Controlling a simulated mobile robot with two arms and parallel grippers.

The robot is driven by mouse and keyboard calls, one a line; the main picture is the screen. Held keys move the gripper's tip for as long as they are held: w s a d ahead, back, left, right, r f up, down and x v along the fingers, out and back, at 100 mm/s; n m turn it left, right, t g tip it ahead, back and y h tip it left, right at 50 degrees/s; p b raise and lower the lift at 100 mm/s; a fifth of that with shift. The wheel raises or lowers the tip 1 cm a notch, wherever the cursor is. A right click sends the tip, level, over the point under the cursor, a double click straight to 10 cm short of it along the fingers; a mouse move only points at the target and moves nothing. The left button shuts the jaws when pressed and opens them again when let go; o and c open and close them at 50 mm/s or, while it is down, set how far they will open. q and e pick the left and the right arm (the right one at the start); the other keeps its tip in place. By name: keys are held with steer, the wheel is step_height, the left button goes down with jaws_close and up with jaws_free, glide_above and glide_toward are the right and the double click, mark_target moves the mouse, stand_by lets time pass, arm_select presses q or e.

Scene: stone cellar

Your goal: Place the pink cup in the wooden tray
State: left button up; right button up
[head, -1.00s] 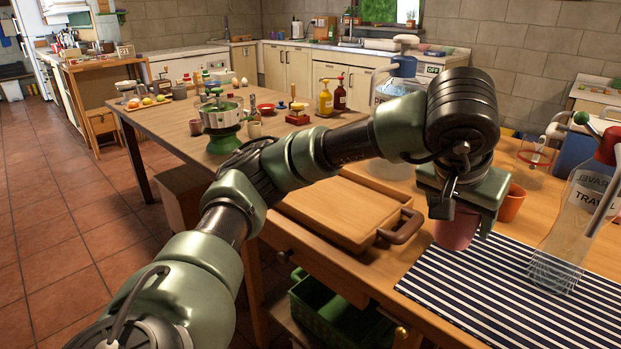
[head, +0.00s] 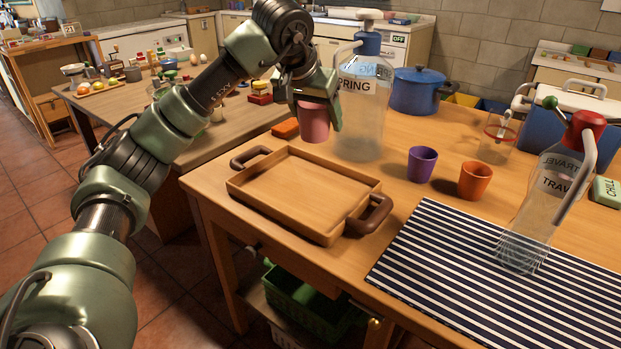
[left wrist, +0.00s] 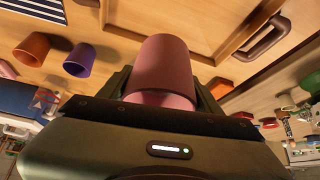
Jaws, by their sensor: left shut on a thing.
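The pink cup (head: 314,122) is held in my left gripper (head: 312,103), which is shut on it. In the head view the cup hangs in the air near the far right edge of the wooden tray. The cup also fills the middle of the left wrist view (left wrist: 165,75), between the fingers. The wooden tray (head: 243,190) is an empty, shallow tray with dark brown handles, lying on the table's left end. A tray edge and a handle show in the left wrist view (left wrist: 262,38). My right gripper is not seen.
A purple cup (head: 422,164) and an orange cup (head: 475,181) stand right of the tray. An orange block (head: 286,128) lies behind the tray. A striped mat (head: 480,270) and TRAVEL bottle (head: 545,190) are at right.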

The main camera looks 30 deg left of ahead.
arm_select(q)
step_height(320, 180, down, 10)
steer(key=shift+f+b, duration=0.1)
steer(key=shift+b, duration=0.75)
step_height(320, 180, down, 4)
steer(key=shift+r+b, duration=0.15)
steer(key=shift+b, duration=0.2)
steer(key=shift+f, duration=0.35)
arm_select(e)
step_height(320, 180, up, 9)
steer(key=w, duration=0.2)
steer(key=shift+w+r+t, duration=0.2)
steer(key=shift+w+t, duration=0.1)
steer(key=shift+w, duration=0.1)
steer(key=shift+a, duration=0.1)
arm_select(q)
steer(key=shift+f, duration=0.15)
steer(key=o, duration=1.6)
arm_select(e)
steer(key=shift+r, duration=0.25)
